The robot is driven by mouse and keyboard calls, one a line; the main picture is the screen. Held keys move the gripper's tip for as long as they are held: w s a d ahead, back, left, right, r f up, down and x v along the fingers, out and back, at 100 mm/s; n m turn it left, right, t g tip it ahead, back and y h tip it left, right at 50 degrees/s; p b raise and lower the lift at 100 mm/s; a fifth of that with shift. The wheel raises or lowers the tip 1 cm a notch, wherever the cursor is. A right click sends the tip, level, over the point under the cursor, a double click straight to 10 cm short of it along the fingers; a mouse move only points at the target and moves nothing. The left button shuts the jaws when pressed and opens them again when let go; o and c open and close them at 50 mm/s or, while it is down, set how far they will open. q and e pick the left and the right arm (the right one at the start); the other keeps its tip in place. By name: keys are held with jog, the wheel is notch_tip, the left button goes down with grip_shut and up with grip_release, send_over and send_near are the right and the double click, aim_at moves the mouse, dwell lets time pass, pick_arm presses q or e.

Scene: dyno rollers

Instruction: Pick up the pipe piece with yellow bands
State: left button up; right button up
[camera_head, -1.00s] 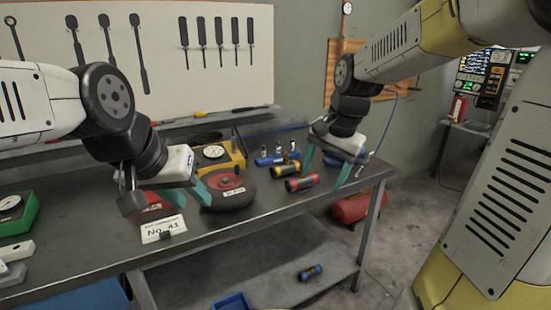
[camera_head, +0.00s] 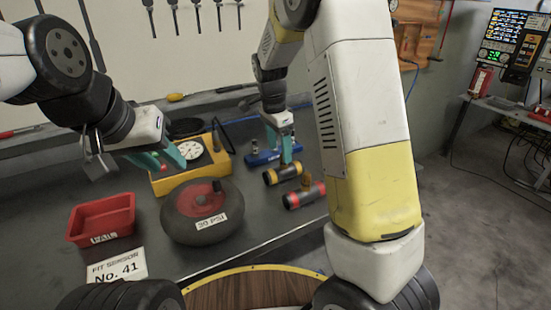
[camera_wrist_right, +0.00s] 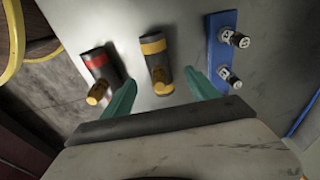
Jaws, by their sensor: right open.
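The pipe piece with yellow bands (camera_head: 271,177) lies on the grey bench, dark in the middle with a brass stub on its side. My right gripper (camera_head: 286,156) is above it, pointing down. In the right wrist view, the yellow-banded pipe piece (camera_wrist_right: 153,47) lies ahead of and between the two open teal fingers (camera_wrist_right: 161,80), with gaps on both sides. My left gripper (camera_head: 163,158) hangs near the yellow gauge box with its teal fingers apart and nothing seen between them.
A red-banded pipe piece (camera_head: 291,202) lies close beside the yellow-banded one. A blue holder with fittings (camera_head: 262,158) is on its other side. A dark wheel (camera_head: 180,216), a yellow gauge box (camera_head: 163,187) and a red tray (camera_head: 75,236) stand to the left.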

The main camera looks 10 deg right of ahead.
aim_at(284, 165)
jog(key=f, duration=0.2)
jog(key=d+f, duration=0.1)
jog(key=f, duration=0.4)
jog(key=shift+w+d+f, duration=0.1)
jog(key=shift+w+d, duration=0.05)
jog(key=shift+d, duration=0.15)
grip_shut()
